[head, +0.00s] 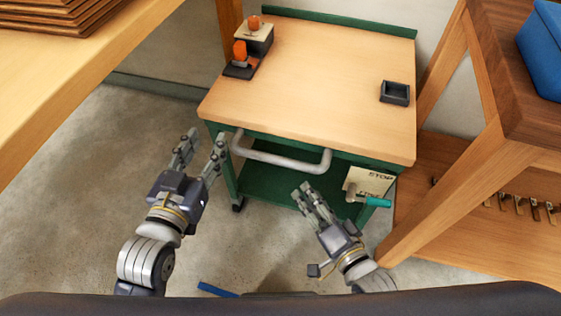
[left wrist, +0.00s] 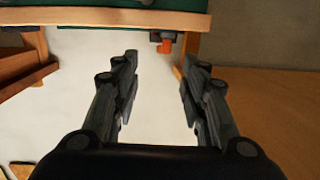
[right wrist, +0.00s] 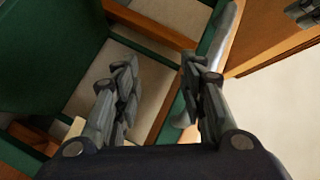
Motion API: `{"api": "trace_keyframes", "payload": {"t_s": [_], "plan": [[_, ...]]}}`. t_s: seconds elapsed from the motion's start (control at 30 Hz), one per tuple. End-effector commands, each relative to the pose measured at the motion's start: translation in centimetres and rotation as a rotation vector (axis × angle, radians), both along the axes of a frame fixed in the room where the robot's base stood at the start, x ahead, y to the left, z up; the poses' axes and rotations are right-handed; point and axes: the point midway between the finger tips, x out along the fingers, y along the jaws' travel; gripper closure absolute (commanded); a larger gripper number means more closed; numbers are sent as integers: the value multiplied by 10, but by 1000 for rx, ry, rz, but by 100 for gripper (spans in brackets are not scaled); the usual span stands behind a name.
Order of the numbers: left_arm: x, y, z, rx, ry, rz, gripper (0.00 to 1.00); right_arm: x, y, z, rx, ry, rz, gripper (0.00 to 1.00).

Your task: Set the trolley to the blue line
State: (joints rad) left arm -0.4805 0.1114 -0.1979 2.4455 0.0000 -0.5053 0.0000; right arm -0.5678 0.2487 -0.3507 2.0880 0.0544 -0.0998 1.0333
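The trolley (head: 312,90) has a pale wooden top and a green frame, and stands ahead of me. Its silver handle (head: 280,159) runs along the near edge. A lever with a teal grip (head: 372,201) sticks out beside a plate (head: 369,181) marked STOP at the near right corner. A piece of blue line (head: 217,289) shows on the floor close to my base; the rest is hidden. My left gripper (head: 203,146) is open and empty, left of the handle. My right gripper (head: 309,190) is open and empty, just in front of the handle's right part.
The trolley carries a block with orange knobs (head: 240,52) and a small dark tray (head: 395,93). A wooden bench (head: 75,75) stands on the left. A wooden frame with a shelf of hooks (head: 480,195) stands close on the right. The floor between is clear.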

Motion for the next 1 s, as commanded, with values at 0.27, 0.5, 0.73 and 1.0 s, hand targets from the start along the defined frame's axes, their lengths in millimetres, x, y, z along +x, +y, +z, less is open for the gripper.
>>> {"api": "trace_keyframes", "payload": {"t_s": [0.27, 0.5, 0.73, 1.0], "plan": [[3, -9, 69, -73, -283, -18, 60, -15, 16, 30, 373, -116, 26, 62], [0, -10, 88, -95, -366, -22, 60, -17, 20, 39, 468, -143, 40, 62], [-8, -12, 111, -130, -491, -30, 60, 8, 32, 43, 470, -146, 40, 62], [-28, -11, 148, -190, -704, -40, 60, 46, 52, 49, 466, -146, 39, 62]]}}
